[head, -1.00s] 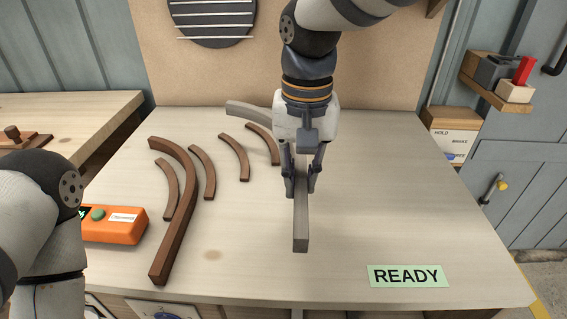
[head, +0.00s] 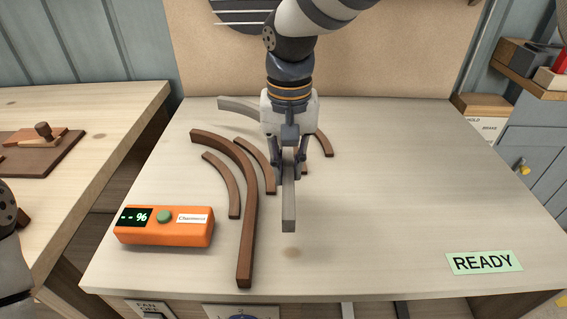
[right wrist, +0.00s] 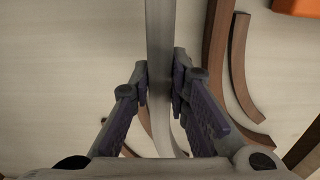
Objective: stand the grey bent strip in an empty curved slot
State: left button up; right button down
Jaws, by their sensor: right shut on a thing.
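The grey bent strip (head: 289,208) is held in my right gripper (head: 288,172), its straight front end pointing towards me. Its curved far end shows behind the gripper at upper left. It appears raised above the table, over the brown curved pieces. In the right wrist view the strip (right wrist: 160,45) runs between the two fingers (right wrist: 160,88), which are shut on it. A long brown curved rail (head: 249,220) lies to its left, with short brown curved strips (head: 222,185) on both sides of it. Gaps separate these brown pieces; I cannot make out the slot itself. My left gripper is out of view.
An orange meter (head: 165,232) with a green button stands at front left of the table (head: 400,200). A green READY card (head: 485,262) lies at front right. A side table (head: 80,105) with a wooden block is at left.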

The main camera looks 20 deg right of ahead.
jog(key=shift+r, duration=0.1)
jog(key=shift+f, duration=2.8)
jog(key=shift+f, duration=0.15)
jog(key=c, duration=1.4)
grip_release()
jog(key=shift+c, duration=0.2)
